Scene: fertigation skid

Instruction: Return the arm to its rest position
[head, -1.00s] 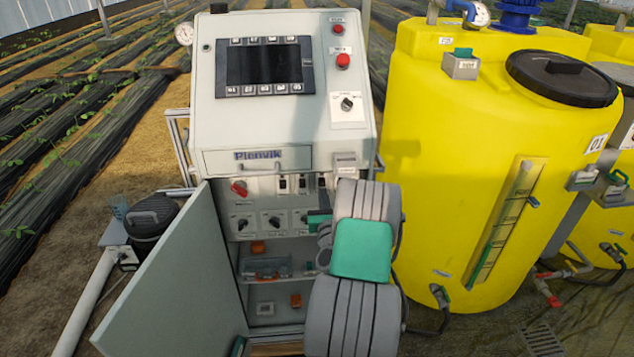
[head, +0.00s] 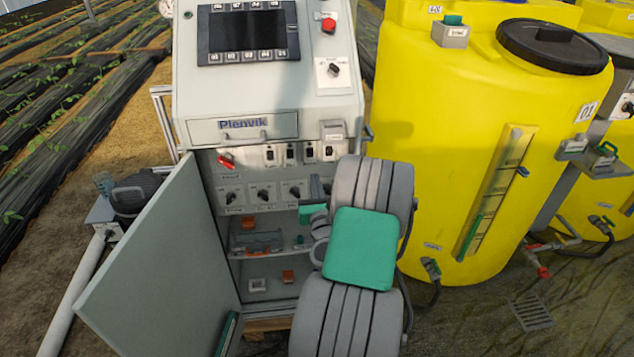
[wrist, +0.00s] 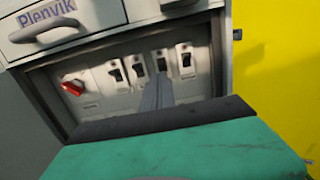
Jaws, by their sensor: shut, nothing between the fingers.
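My arm, grey with a green joint cover, rises in front of the right side of the open control cabinet (head: 338,95) in the head view. My gripper (head: 316,186) is small there, partly hidden by my own wrist, and appears in front of the cabinet's knob row. In the wrist view its grey fingers (wrist: 157,95) are together with nothing between them. They point toward the row of black breaker switches (wrist: 137,69), and the tips overlap the lower part of that row. I cannot tell the exact gap to the panel.
The cabinet door (head: 160,265) stands open on the left. A red rotary switch (head: 226,160) and knobs sit inside, with small parts on the shelf (head: 262,257) below. A yellow tank (head: 440,150) stands close on the right. A floor drain (head: 530,312) lies at lower right.

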